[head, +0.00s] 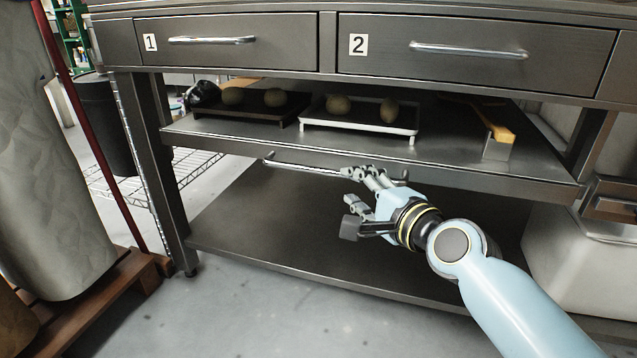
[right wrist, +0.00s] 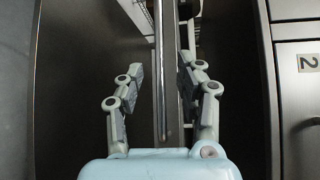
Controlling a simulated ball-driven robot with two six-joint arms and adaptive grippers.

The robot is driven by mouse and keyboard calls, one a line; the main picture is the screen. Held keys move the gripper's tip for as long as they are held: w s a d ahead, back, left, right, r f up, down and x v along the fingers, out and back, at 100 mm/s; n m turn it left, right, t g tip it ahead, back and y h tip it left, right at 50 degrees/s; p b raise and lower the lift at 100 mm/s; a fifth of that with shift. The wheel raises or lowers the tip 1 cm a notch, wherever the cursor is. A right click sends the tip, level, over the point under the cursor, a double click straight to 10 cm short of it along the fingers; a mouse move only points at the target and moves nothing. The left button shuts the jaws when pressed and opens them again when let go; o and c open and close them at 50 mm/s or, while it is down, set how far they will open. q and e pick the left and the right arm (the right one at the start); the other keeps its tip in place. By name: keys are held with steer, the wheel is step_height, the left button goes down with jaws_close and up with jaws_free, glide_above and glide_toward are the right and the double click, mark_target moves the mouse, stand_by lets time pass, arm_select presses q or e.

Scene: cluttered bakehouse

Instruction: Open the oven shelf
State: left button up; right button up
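The oven shelf (head: 455,158) is a dark metal shelf under the drawers, and its front looks about in line with the table legs. A thin bar handle (head: 305,167) runs along its front edge. My right gripper (head: 351,187) is at the right part of this handle, with its fingers apart. In the right wrist view the handle (right wrist: 159,85) runs lengthwise between the two open fingers of my right gripper (right wrist: 160,72). Neither finger clearly touches it. The fingers partly hide the handle in the head view. My left gripper is not in view.
A black tray (head: 237,112) and a white-rimmed tray (head: 360,127) with round buns stand on the shelf. A wooden-handled tool (head: 493,124) lies at its right. Drawers 1 (head: 225,41) and 2 (head: 470,52) are shut above. The lower shelf (head: 270,225) is empty.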

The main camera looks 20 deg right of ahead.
mark_target(333, 175)
steer(key=b+x, duration=0.1)
steer(key=x, duration=0.3)
steer(key=shift+f, duration=0.1)
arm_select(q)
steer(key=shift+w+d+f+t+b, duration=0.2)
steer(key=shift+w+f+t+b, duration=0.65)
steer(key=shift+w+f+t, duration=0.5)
arm_select(e)
steer(key=shift+x, duration=2.65)
jaws_close()
